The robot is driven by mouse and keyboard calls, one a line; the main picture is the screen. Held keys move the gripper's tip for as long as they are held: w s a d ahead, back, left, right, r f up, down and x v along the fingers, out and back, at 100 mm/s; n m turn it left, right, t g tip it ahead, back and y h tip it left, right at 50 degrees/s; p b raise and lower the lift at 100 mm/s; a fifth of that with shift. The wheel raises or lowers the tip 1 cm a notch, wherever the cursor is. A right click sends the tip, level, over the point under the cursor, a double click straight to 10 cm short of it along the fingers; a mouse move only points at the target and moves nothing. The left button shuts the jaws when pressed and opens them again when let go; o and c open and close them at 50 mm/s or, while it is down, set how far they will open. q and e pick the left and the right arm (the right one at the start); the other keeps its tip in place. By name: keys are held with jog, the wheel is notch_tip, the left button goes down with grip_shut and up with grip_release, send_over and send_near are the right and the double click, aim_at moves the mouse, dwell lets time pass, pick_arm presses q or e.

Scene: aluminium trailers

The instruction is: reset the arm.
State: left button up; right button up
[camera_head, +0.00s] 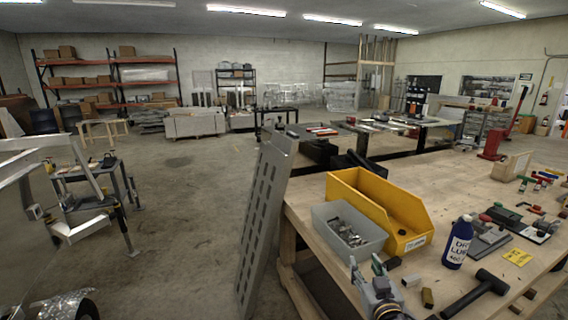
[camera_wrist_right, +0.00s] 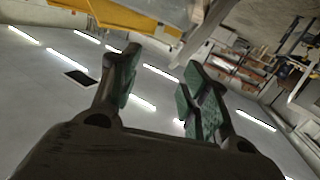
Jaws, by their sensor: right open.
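My right gripper (camera_head: 366,270) shows at the bottom of the head view, in front of the near edge of the wooden workbench (camera_head: 455,185). In the right wrist view my right gripper (camera_wrist_right: 160,95) has its two green-padded fingers spread apart, with nothing between them. That view looks up toward the ceiling lights. My left gripper does not show in either view.
On the workbench are a yellow bin (camera_head: 400,215), a grey bin (camera_head: 335,212) with metal parts, a blue bottle (camera_head: 458,242) and a black-headed hammer (camera_head: 478,290). A slotted metal panel (camera_head: 265,215) leans at the bench's left end. Open floor (camera_head: 185,230) lies left of it.

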jog(key=s+f+n+g, duration=0.1)
jog(key=s+f+g, duration=0.6)
jog(key=s+f, duration=0.45)
jog(key=s+f+g, duration=0.6)
jog(key=s+f, duration=0.2)
jog(key=s, duration=0.6)
notch_tip(320, 180, down, 32)
jog(key=s+g, duration=0.1)
jog(key=s, duration=0.1)
jog(key=s+d+f, duration=0.3)
jog(key=s+f, duration=0.7)
jog(key=s, duration=0.1)
jog(key=s+d+f+g, duration=0.1)
jog(key=s+d+f, duration=0.2)
jog(key=s+f, duration=0.7)
jog(key=shift+s+f+n+g, duration=0.3)
jog(key=shift+s, duration=0.1)
dwell(1.3)
